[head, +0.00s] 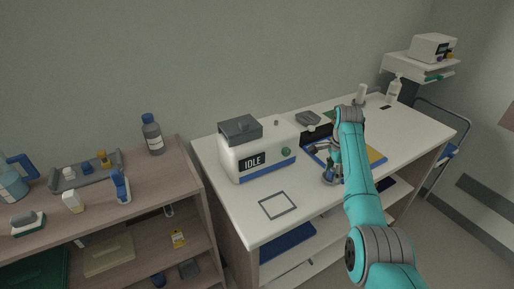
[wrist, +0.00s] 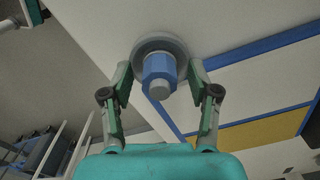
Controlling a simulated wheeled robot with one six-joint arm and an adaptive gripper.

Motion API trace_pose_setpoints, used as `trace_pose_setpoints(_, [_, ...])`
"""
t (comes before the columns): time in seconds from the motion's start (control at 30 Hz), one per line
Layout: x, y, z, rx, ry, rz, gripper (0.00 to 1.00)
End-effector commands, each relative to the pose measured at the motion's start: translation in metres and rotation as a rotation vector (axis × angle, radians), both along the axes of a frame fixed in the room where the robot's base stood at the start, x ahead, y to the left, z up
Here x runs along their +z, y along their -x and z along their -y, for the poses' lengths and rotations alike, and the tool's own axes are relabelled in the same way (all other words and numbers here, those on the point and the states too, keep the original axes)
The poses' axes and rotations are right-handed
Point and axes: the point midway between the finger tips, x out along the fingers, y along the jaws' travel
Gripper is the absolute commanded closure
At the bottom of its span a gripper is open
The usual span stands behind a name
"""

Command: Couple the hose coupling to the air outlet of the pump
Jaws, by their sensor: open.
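The pump (head: 258,153) is a white box with a grey top and a display reading IDLE, on the white counter. A small green round part shows on its front; I cannot tell which part is the air outlet. In the wrist view a blue and grey piece (wrist: 158,72), apparently the hose coupling, stands on a round grey base (wrist: 178,43). My gripper (wrist: 160,78) is open with a finger on each side of it, and gaps seem to remain. In the head view my gripper (head: 329,172) is right of the pump, and the coupling is hard to make out. No hose is clearly visible.
A blue-edged board with a yellow area (head: 376,154) lies behind and right of my gripper. A dark square outline (head: 278,205) marks bare counter in front of the pump. A wooden shelf (head: 150,185) with bottles and a tray is at left.

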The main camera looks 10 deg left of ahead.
Motion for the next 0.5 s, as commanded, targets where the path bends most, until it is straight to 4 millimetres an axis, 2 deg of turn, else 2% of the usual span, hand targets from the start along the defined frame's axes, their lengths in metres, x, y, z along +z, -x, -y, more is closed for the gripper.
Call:
trace_pose_setpoints(0.07, [0.0001,0.0000,0.0000,0.000,0.000,0.000,0.42])
trace_pose_setpoints(0.3, [0.0003,0.0000,0.0000,0.000,0.000,0.000,1.00])
trace_pose_setpoints(0.5, [0.0012,0.0000,0.0000,0.000,0.000,0.000,1.00])
